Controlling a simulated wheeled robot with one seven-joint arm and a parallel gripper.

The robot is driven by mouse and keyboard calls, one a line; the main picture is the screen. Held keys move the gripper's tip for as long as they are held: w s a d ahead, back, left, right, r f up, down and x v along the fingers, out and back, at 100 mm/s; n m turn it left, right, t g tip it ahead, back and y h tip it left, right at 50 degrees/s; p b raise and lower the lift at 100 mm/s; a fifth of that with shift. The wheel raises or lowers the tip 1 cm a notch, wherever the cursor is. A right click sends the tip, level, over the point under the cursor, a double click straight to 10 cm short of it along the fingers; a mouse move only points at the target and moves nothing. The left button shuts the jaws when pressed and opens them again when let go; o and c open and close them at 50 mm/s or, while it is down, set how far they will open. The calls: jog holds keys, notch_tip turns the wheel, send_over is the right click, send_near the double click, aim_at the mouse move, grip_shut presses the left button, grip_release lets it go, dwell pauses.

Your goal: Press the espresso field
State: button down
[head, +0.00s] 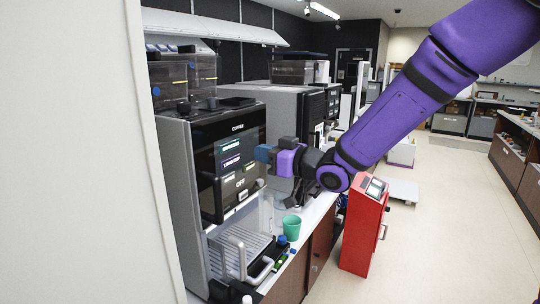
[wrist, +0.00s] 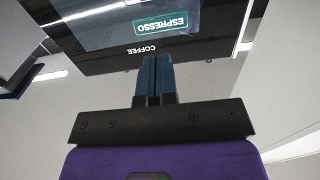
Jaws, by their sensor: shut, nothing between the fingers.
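The coffee machine (head: 190,185) stands at the left on the counter, with a dark front panel headed COFFEE. The espresso field shows upside down in the wrist view as a lit green ESPRESSO box (wrist: 160,25). In the head view a teal field (head: 229,145) is above a LONG CUP field (head: 231,162); its text is too small to read. My gripper (head: 261,153) is shut and empty, its blue fingertips at the panel's right side. In the wrist view the shut fingers (wrist: 155,62) point toward the panel, apart from the ESPRESSO box in the picture. I cannot tell whether they touch the panel.
Below are a drip tray (head: 232,258) and a green cup (head: 291,227) on the counter. A second grey machine (head: 290,105) stands behind. A red cabinet (head: 362,230) stands on the floor beside the counter. The aisle floor (head: 440,230) at right is open.

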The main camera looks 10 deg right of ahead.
aim_at(231, 146)
jog(key=shift+x, duration=3.55)
jog(key=shift+a, duration=0.1)
jog(key=shift+w+a, duration=0.35)
jog(key=shift+a, duration=0.05)
jog(key=shift+d, duration=0.1)
jog(key=shift+v, duration=2.7)
